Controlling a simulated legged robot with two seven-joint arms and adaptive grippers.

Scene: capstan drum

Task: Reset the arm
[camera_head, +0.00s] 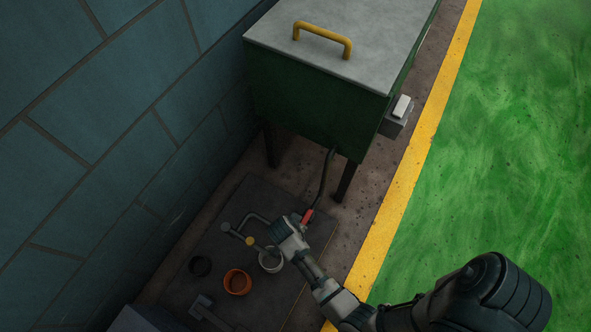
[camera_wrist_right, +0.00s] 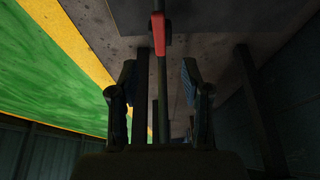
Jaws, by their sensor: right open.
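My right arm (camera_head: 325,287) comes in from the lower right in the head view. My right gripper (camera_head: 286,229) is over the dark mat, beside a red handle-like piece (camera_head: 307,216). In the right wrist view my right gripper (camera_wrist_right: 160,80) is open, its two fingers apart. The red piece (camera_wrist_right: 160,28) shows ahead of the fingers at top centre, with a thin dark rod or cable running down from it between them. I cannot tell whether anything touches the fingers. My left gripper is not in view.
A green box (camera_head: 315,109) on legs, with a yellow-handled grey lid (camera_head: 370,35), stands behind. The dark mat (camera_head: 222,260) holds an orange ring (camera_head: 237,283), a white ring (camera_head: 271,262) and a grey bent pipe (camera_head: 250,217). A block wall (camera_head: 95,130) borders the left; green floor (camera_head: 510,140) is open right.

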